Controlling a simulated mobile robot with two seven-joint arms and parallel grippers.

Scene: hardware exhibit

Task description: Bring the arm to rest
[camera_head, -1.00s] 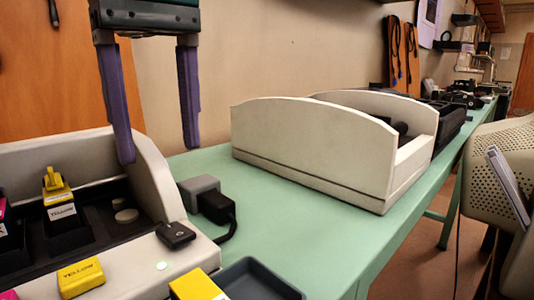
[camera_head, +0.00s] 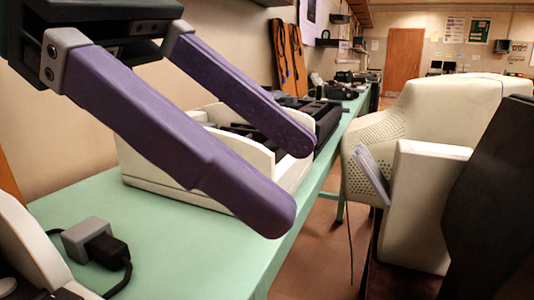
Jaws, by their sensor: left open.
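My left gripper (camera_head: 285,185) comes in from the upper left, large and close to the camera. Its two purple fingers are spread apart with nothing between them, pointing down and to the right. It hangs in front of the white open box (camera_head: 150,170) on the green table and hides part of it. My right gripper is not in view.
The green table (camera_head: 100,205) runs away along the wall. A grey and black plug (camera_head: 92,243) with a cable lies at its near left, beside a white machine (camera_head: 25,255). A beige perforated machine (camera_head: 425,120) stands at right, with brown floor (camera_head: 320,255) between.

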